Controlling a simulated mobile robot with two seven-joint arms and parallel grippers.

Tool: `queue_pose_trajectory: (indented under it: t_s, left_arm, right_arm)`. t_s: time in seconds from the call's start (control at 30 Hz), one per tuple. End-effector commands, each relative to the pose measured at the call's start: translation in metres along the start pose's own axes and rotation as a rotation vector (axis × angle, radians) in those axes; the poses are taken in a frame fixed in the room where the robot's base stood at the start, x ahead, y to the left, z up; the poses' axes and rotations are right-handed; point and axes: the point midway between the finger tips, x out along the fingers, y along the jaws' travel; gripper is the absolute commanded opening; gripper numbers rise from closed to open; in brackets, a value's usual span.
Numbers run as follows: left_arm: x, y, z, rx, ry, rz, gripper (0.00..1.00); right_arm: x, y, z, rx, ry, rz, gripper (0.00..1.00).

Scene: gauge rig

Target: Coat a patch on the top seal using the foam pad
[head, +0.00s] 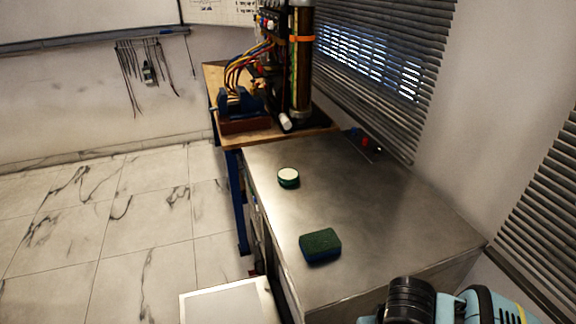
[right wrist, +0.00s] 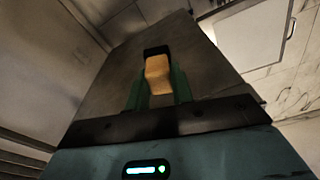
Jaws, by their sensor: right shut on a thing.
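My right gripper (right wrist: 157,90) shows in the right wrist view, its green fingers shut on a yellow-tan block with a dark end, which looks like the foam pad (right wrist: 158,72). The grey metal bench top lies beyond it. In the head view my right arm comes in at the bottom right, and its fingers and the pad are out of sight. A tall dark cylinder (head: 301,75) stands on the rig at the back, with an orange band (head: 302,38) around its upper part. I cannot tell whether this band is the top seal. My left gripper is not in view.
On the metal bench (head: 385,220) stand a small green tin (head: 288,178) with a pale top and a green-and-blue sponge (head: 320,245). A blue vise (head: 240,101) and coloured cables (head: 240,65) are beside the cylinder. Window blinds (head: 385,65) border the right. The bench's right part is clear.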

Motion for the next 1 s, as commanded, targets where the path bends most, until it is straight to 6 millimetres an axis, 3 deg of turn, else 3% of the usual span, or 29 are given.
queue_pose_trajectory:
  t_s: [0.23,0.67,0.8,1.0]
  left_arm:
    - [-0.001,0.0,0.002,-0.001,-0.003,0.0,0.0]
    - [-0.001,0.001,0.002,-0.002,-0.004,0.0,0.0]
    - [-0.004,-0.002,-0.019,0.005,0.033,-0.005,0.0]
    - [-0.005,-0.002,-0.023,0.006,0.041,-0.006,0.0]
  right_arm:
    - [0.026,0.036,0.029,0.056,-0.013,0.009,0.05]
    - [0.026,0.034,0.028,0.057,-0.011,0.003,0.05]
    - [0.0,0.035,0.014,0.055,0.037,0.007,0.05]
    - [-0.003,0.035,0.013,0.055,0.042,0.007,0.05]
